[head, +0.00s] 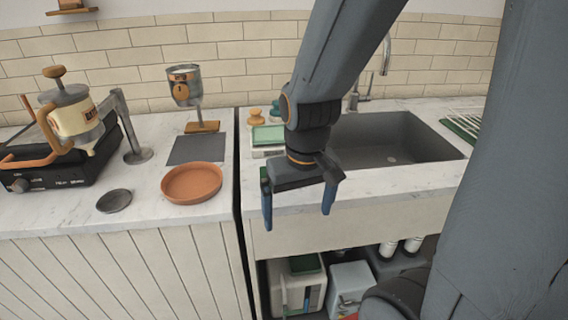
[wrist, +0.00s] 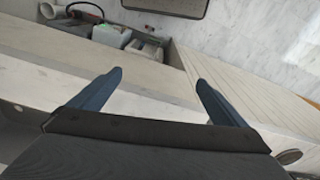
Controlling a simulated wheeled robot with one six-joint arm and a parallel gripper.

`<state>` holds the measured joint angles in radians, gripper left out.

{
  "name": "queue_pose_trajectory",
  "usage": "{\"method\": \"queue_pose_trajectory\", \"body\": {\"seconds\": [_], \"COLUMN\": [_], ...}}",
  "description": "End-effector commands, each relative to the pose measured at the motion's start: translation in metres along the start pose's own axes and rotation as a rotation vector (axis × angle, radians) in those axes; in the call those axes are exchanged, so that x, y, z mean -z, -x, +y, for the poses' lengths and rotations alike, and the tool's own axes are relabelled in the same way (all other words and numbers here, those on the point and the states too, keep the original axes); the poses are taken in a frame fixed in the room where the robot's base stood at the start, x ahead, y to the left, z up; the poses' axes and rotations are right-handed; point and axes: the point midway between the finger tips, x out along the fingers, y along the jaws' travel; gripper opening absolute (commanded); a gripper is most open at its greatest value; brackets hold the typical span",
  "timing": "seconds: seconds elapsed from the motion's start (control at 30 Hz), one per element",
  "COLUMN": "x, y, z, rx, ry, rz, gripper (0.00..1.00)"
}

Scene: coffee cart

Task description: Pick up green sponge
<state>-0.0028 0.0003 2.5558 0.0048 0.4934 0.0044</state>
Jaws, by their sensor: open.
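My gripper (head: 297,218) is open and empty, its two blue fingers pointing down in front of the sink counter's front edge. Both fingers also show in the wrist view (wrist: 160,82) with nothing between them. A flat green piece (head: 268,134), which looks like a sponge, lies on a pale holder on the counter left of the sink, behind my gripper. My arm partly hides that spot. A sliver of darker green shows just left of my gripper's body; I cannot tell what it is. No sponge is recognizable in the wrist view.
The sink basin (head: 390,140) lies right of my arm, with a dish rack (head: 465,122) beyond. A terracotta dish (head: 192,183) and a brewer (head: 75,115) stand on the left counter. Containers (head: 298,287) fill the shelf under the sink. The space before the counters is free.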

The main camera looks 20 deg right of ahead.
Motion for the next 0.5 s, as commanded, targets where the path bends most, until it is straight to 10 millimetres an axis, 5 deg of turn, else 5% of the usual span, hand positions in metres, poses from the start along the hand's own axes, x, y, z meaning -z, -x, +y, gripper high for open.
{"method": "queue_pose_trajectory", "body": {"seconds": [0.03,0.33,0.5], "x": [0.002,0.035,0.083], "y": [0.018,0.065,0.077], "z": [0.0,0.002,-0.001], "rx": [0.0,-0.001,0.0], "ry": [-0.001,-0.022,-0.081], "rz": [0.017,0.085,0.039], "gripper": [0.96,0.96,0.96]}}
